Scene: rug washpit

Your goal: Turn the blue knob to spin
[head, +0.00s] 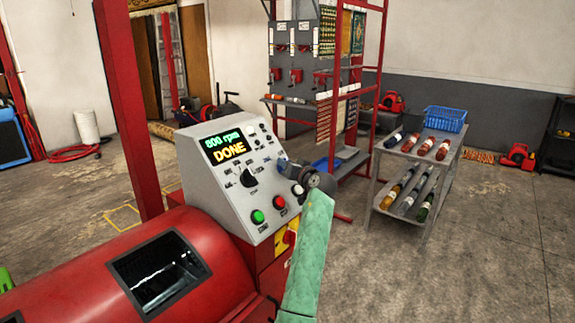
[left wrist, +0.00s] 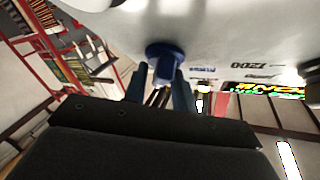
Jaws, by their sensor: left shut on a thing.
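The grey control panel (head: 228,178) stands on the red machine, its screen (head: 226,145) showing an rpm figure and "DONE". My left gripper (head: 284,165) is at the panel's right edge. In the left wrist view the blue knob (left wrist: 165,59) sits on the panel face, between the two fingers of my left gripper (left wrist: 160,88), which is shut on it. In the head view the blue knob is hidden behind my gripper. My right gripper is not in view.
A black selector knob (head: 248,178), a green button (head: 258,216) and a red button (head: 278,202) are on the panel. The red drum (head: 70,265) lies at the lower left. A grey cart (head: 416,172) with bottles and a blue basket (head: 445,119) stands right. Floor at the right front is clear.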

